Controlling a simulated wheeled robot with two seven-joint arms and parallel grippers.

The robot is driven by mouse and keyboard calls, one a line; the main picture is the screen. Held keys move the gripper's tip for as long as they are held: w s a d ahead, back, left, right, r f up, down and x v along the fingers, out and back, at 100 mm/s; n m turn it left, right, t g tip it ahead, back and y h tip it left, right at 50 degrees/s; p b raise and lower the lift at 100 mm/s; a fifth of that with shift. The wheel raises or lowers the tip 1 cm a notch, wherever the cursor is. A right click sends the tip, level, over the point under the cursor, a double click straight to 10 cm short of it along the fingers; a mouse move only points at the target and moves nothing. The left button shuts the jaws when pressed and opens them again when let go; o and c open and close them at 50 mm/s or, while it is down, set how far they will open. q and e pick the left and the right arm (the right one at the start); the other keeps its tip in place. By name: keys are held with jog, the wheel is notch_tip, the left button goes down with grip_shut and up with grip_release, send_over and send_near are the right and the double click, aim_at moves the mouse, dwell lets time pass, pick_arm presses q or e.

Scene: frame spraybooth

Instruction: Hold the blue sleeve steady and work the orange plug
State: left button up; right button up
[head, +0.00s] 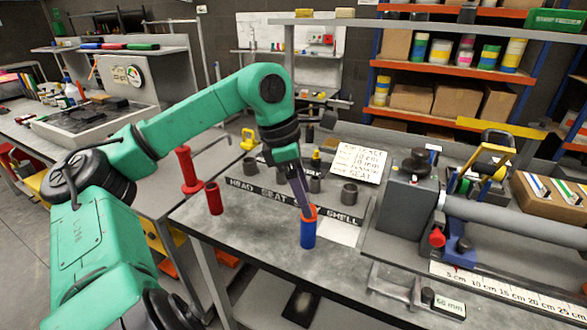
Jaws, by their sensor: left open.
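The blue sleeve (308,235) stands upright on the grey bench, left of the large clamp fixture. The orange plug (311,211) shows at the top of the sleeve; how deep it sits I cannot tell. My left gripper (304,208) points down at the top of the sleeve, with its fingers right at the plug. It is open, and its fingers hide part of the plug. Whether a finger touches the plug I cannot tell. My right gripper is not in view.
A red cylinder (214,198) and a red-handled tool (188,170) stand to the left. A grey fixture (403,210) with a long tube (510,218) fills the right.

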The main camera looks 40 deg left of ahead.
pick_arm(q)
jog(key=x, duration=0.4)
jog(key=shift+w+f, duration=0.1)
jog(key=shift+f, duration=0.25)
grip_shut()
grip_release()
jog(key=p+v, duration=0.1)
jog(key=v, duration=1.3)
jog(key=shift+r, duration=0.25)
